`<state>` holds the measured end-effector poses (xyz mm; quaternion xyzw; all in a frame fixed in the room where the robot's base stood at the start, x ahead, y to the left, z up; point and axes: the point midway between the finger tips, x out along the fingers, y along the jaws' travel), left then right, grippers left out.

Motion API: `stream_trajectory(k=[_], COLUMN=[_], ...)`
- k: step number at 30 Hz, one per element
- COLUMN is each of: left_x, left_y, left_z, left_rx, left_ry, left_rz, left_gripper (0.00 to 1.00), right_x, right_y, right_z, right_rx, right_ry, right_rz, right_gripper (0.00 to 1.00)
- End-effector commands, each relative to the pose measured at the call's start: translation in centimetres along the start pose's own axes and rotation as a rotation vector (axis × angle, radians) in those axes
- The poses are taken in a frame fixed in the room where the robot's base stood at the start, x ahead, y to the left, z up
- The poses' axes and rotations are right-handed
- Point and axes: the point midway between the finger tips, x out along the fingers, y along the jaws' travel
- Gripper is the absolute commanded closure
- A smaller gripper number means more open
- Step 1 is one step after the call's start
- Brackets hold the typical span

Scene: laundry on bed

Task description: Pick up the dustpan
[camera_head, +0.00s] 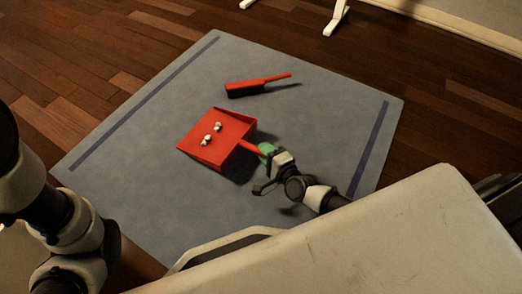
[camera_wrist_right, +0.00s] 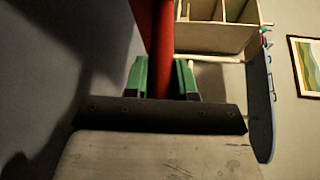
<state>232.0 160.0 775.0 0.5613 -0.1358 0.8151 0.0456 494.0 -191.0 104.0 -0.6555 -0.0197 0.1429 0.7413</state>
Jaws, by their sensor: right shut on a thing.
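The red dustpan (camera_head: 226,130) is over the blue-grey rug in the head view, its pan to the left and its handle to the right. Small white bits (camera_head: 207,139) lie in the pan. My right gripper (camera_head: 266,149), with green fingertips, is shut on the dustpan's handle. The right wrist view shows the red handle (camera_wrist_right: 154,45) between the green fingers (camera_wrist_right: 161,78). A shadow beside the pan falls on the rug; I cannot tell how far the pan is off it. My left arm shows at the left edge, but its gripper is out of view.
A red brush (camera_head: 257,86) with dark bristles lies on the rug (camera_head: 120,160) behind the dustpan. White furniture legs (camera_head: 336,18) stand at the top on the wooden floor. The right wrist view shows a shelf (camera_wrist_right: 218,38) and a framed picture (camera_wrist_right: 307,66).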

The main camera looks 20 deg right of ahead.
Motion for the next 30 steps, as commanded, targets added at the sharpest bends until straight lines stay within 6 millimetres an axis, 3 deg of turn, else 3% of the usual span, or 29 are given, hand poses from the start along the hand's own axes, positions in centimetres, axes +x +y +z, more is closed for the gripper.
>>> stream_trajectory(k=[15,21,30], left_x=[4.2,4.5,3.4], left_y=[-0.9,-0.9,-0.7], left_z=[1.5,1.7,1.4], left_rx=[0.001,0.001,0.001], left_ry=[-0.001,-0.003,-0.006], left_rz=[0.000,0.001,0.002], left_gripper=[0.57,0.57,0.57], right_x=[-6.0,-7.0,-7.3], right_y=[-5.5,-6.3,-7.4], right_z=[-6.1,-7.2,-7.3], right_rx=[-0.003,0.001,0.032], right_ry=[-0.001,-0.003,-0.017], right_rz=[0.001,-0.006,-0.073], right_gripper=[1.00,1.00,1.00])
